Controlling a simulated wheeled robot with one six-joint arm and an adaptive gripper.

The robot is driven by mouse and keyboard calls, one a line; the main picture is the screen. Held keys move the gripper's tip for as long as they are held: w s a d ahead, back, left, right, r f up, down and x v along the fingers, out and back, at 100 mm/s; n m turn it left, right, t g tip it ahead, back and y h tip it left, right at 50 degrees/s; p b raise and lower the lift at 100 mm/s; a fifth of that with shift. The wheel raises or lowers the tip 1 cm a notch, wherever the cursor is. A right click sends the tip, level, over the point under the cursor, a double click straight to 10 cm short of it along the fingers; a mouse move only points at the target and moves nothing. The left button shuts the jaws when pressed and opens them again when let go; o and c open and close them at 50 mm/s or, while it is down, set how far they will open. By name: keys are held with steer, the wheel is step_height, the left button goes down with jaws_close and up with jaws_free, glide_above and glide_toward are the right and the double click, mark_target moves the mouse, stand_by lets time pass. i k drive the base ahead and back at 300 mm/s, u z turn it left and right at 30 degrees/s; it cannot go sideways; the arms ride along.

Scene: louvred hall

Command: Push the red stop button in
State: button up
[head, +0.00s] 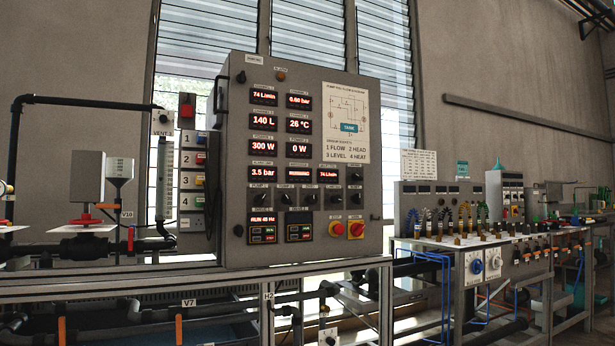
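The grey control panel (236,170) stands upright on a metal frame bench, a little left of the middle of the head view. Near its lower right corner is a small round red button (337,229), with a small label above it too small to read. Just right of it is a larger red control on a yellow backing (356,229). Which of the two is the stop button cannot be read from here. Nothing covers either of them. My gripper is not in view, and nothing of mine touches the panel.
The bench's metal rail (190,283) runs below the panel. Another equipment bench (480,242) stands at right. The space before the panel's face looks clear.

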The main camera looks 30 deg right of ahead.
mark_target(338, 229)
steer(key=k, duration=1.35)
steer(key=z, duration=0.7)
steer(key=i, duration=1.9)
steer(key=u, duration=0.65)
